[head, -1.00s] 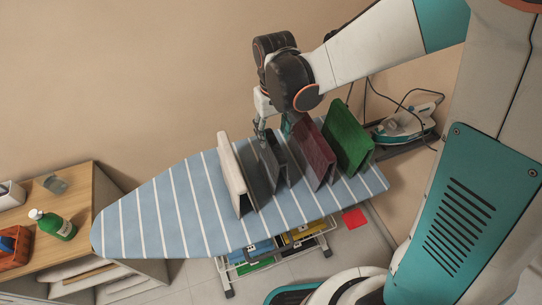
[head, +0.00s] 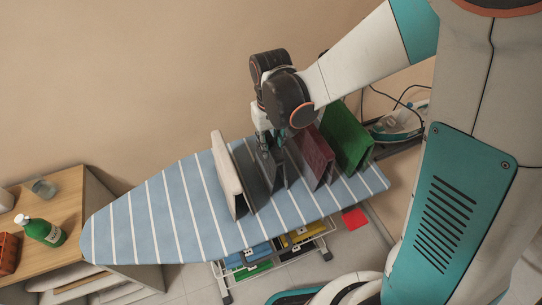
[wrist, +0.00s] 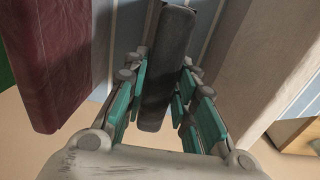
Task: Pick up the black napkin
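The black napkin (head: 277,172) stands folded on edge on the ironing board, between a pale beige cloth and a dark red one. In the wrist view the dark napkin (wrist: 166,70) runs between my finger pads. My gripper (head: 266,146) points down over its top, and its fingers (wrist: 162,105) are spread, with teal pads on both sides of the cloth. A narrow gap shows on the right side; contact on the left side is unclear. Part of the napkin is hidden by my gripper in the head view.
The beige cloth (head: 226,172) stands close on the left, the dark red cloth (head: 317,160) and green cloth (head: 350,138) on the right. The striped ironing board (head: 150,215) is bare at its left end. An iron (head: 398,122) sits behind right.

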